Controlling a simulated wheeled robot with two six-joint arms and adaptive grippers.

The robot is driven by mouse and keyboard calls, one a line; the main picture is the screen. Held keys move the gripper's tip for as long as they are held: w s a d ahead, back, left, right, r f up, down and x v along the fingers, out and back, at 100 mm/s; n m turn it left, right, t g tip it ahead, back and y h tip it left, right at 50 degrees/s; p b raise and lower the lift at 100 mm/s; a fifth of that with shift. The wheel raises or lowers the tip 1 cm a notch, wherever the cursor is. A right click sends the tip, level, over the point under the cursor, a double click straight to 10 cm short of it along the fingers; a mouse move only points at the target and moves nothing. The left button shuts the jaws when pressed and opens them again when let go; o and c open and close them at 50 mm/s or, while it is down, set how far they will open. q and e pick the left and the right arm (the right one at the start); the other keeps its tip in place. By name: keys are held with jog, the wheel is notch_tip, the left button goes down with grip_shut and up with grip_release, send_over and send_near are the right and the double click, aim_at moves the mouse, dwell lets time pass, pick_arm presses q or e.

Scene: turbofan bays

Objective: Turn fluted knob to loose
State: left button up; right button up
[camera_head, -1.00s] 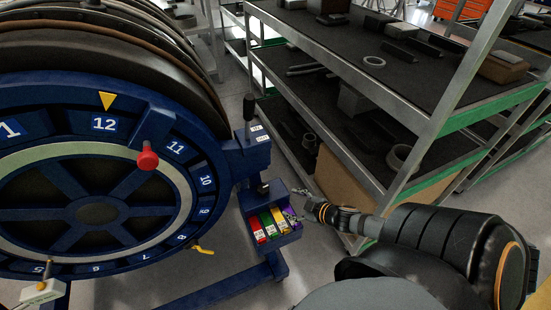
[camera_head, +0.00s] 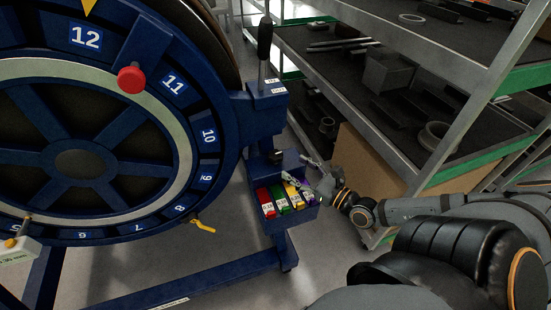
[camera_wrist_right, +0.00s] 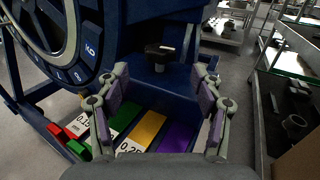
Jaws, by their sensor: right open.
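The fluted knob (camera_head: 275,157) is small and black, on the blue stand just above the coloured bin. In the right wrist view the knob (camera_wrist_right: 160,52) has a dark round head with a pale mark, on a short stem. My right gripper (camera_head: 297,167) comes in from the right, above the bin's right side and close to the knob. Its fingers (camera_wrist_right: 160,80) are spread wide and empty. The knob lies ahead, between the fingertip lines, with a gap left. My left gripper does not show.
A blue bin with red, green, yellow and purple strips (camera_wrist_right: 145,130) lies below the fingers. A black-handled lever (camera_head: 264,40) rises above the knob. The large numbered blue wheel (camera_head: 150,205) stands left, with a red knob (camera_head: 131,79). Metal shelving (camera_head: 455,120) stands right.

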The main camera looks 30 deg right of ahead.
aim_at(281, 159)
jog(key=b+x, duration=0.4)
jog(key=x, duration=0.3)
jog(key=shift+w+f, duration=0.15)
jog(key=shift+w, duration=0.15)
jog(key=shift+w+a, duration=0.25)
jog(key=shift+w, duration=0.35)
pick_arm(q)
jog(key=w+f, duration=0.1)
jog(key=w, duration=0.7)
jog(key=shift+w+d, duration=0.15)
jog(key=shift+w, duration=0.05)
pick_arm(e)
jog(key=shift+c, duration=0.4)
